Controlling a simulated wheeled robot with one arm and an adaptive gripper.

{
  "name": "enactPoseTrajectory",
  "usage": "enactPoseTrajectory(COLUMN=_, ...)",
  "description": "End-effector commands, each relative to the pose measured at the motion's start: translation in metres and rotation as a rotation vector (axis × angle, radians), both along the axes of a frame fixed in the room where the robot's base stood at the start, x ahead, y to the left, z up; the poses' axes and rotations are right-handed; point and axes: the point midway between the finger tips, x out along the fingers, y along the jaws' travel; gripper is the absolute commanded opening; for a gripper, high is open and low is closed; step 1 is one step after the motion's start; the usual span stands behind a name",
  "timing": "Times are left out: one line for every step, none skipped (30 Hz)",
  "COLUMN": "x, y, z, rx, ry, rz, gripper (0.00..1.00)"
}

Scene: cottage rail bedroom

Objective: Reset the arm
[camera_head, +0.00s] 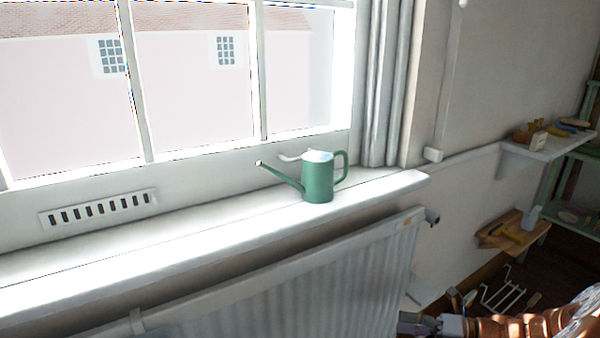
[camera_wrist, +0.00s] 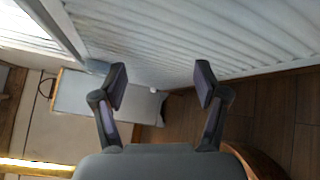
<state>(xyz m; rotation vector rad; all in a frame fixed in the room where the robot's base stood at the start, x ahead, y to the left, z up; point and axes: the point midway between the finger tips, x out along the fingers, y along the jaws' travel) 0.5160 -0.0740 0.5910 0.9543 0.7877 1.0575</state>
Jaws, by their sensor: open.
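My gripper (camera_wrist: 161,84) is open and empty in the wrist view, its two dark fingers spread wide apart. The ribbed white radiator (camera_wrist: 200,35) runs across the top of that view, beyond the fingertips. In the head view, part of my copper-coloured arm shows at the lower right corner, below the sill and to the right of the radiator (camera_head: 290,290). The gripper's fingers cannot be made out clearly there.
A green watering can (camera_head: 318,180) stands upright on the white windowsill (camera_head: 150,244). A shelf (camera_head: 540,146) with small items and a wooden shelf (camera_head: 510,231) are on the right wall. A grey-topped piece (camera_wrist: 100,98) lies below the fingers; brown floor (camera_wrist: 270,105) shows at right.

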Motion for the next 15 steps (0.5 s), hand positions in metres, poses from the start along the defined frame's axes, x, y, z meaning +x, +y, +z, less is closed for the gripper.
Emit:
enactPoseTrajectory(x=-0.005, y=0.016, z=0.028, rx=-0.035, ry=-0.054, rz=0.053, gripper=0.73)
enactPoseTrajectory(x=-0.009, y=0.024, z=0.038, rx=-0.058, ry=-0.086, rz=0.083, gripper=0.73)
enactPoseTrajectory(x=-0.013, y=0.034, z=0.051, rx=-0.085, ry=-0.13, rz=0.123, gripper=0.73)
enactPoseTrajectory(x=-0.018, y=0.041, z=0.06, rx=-0.106, ry=-0.16, rz=0.153, gripper=0.73)
enactPoseTrajectory(x=-0.022, y=0.049, z=0.069, rx=-0.129, ry=-0.194, rz=0.183, gripper=0.73)
enactPoseTrajectory(x=-0.027, y=0.058, z=0.081, rx=-0.156, ry=-0.238, rz=0.224, gripper=0.73)
enactPoseTrajectory(x=-0.032, y=0.065, z=0.09, rx=-0.177, ry=-0.271, rz=0.256, gripper=0.73)
enactPoseTrajectory(x=-0.037, y=0.071, z=0.098, rx=-0.195, ry=-0.303, rz=0.285, gripper=0.73)
enactPoseTrajectory(x=-0.044, y=0.08, z=0.109, rx=-0.219, ry=-0.347, rz=0.328, gripper=0.73)
enactPoseTrajectory(x=-0.05, y=0.087, z=0.117, rx=-0.238, ry=-0.38, rz=0.359, gripper=0.73)
enactPoseTrajectory(x=-0.055, y=0.092, z=0.125, rx=-0.256, ry=-0.411, rz=0.389, gripper=0.73)
enactPoseTrajectory(x=-0.063, y=0.1, z=0.134, rx=-0.28, ry=-0.455, rz=0.433, gripper=0.73)
enactPoseTrajectory(x=-0.068, y=0.105, z=0.142, rx=-0.297, ry=-0.49, rz=0.464, gripper=0.73)
enactPoseTrajectory(x=-0.074, y=0.109, z=0.15, rx=-0.315, ry=-0.523, rz=0.496, gripper=0.73)
enactPoseTrajectory(x=-0.081, y=0.116, z=0.159, rx=-0.336, ry=-0.567, rz=0.537, gripper=0.73)
